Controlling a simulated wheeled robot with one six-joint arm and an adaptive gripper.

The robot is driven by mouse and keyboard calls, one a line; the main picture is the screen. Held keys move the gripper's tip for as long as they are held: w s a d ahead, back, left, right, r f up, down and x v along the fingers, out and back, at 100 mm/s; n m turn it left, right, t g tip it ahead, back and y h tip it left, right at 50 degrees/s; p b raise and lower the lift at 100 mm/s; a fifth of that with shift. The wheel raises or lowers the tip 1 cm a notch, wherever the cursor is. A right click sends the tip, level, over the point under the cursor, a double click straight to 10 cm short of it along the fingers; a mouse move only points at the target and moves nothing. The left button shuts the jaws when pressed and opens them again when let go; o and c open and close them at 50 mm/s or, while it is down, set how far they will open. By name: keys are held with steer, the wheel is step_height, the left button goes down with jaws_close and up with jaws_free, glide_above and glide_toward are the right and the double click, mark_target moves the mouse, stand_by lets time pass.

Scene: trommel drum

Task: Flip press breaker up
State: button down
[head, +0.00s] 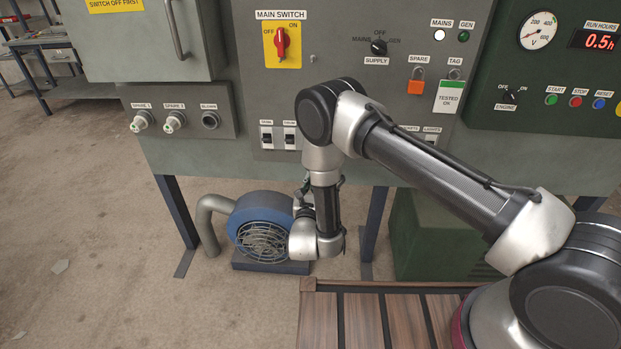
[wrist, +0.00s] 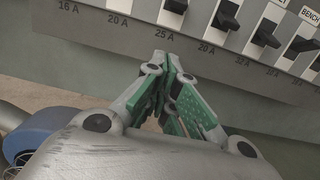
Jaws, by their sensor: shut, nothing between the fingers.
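A row of black breaker levers shows at the top of the wrist view, with ampere marks below them. One lever (wrist: 226,15) stands above and right of my fingertips, and another lever (wrist: 175,6) is almost straight above them. No press label is readable, so I cannot tell which breaker is the press one. My gripper (wrist: 168,66) is shut and empty, its tips just below the row with no clear contact. In the head view my arm hides the middle of the breaker row; two breakers (head: 278,138) show at its left end.
A red main switch (head: 282,43) on a yellow plate and a supply knob (head: 378,47) sit above the row. An orange padlock (head: 415,86) and a tested tag (head: 449,97) hang to the right. A blue fan (head: 262,222) stands on the floor below.

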steer(key=w+r, duration=0.4)
steer(key=w, duration=0.1)
steer(key=shift+w+r, duration=0.2)
steer(key=shift+w, duration=0.15)
stand_by(0.3)
